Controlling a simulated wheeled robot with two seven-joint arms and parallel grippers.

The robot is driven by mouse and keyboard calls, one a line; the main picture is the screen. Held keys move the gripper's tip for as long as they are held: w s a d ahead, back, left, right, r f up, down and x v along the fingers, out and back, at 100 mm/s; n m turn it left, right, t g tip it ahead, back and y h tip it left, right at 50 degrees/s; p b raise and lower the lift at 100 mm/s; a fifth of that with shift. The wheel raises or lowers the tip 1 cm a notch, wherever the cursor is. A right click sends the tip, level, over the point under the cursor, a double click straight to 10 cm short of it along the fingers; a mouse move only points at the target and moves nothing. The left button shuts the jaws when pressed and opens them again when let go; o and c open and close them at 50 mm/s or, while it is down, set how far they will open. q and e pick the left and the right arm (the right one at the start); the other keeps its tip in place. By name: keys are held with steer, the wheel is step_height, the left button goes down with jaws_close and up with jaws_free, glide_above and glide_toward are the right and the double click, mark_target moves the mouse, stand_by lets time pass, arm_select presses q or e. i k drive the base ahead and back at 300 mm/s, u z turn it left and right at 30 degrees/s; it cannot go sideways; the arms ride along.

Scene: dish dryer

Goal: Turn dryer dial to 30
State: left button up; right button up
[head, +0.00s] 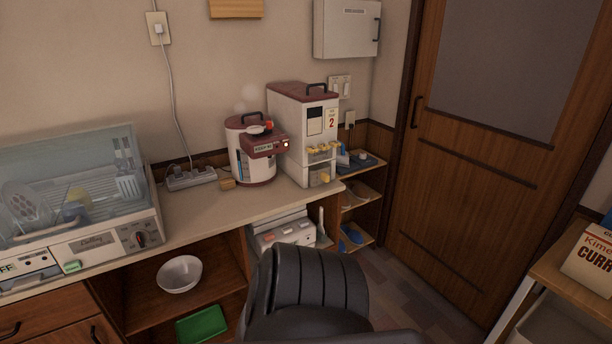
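The dish dryer (96,243) stands on the counter at the left of the head view, with a clear lid over a rack of dishes. Its dial (142,239) is a dark knob with a reddish part on the right of the front panel. The number it points to is too small to read. Neither of my gripper fingertips shows in the head view.
A rice cooker (250,160) and a white dispenser (303,135) stand on the counter (205,217) right of the dryer. A white bowl (179,275) and a green tray (203,325) sit on shelves below. A wooden door (465,190) is at right. Floor shows before it.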

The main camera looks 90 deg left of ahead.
mark_target(139, 236)
steer(key=i, duration=0.55)
steer(key=u, duration=2.35)
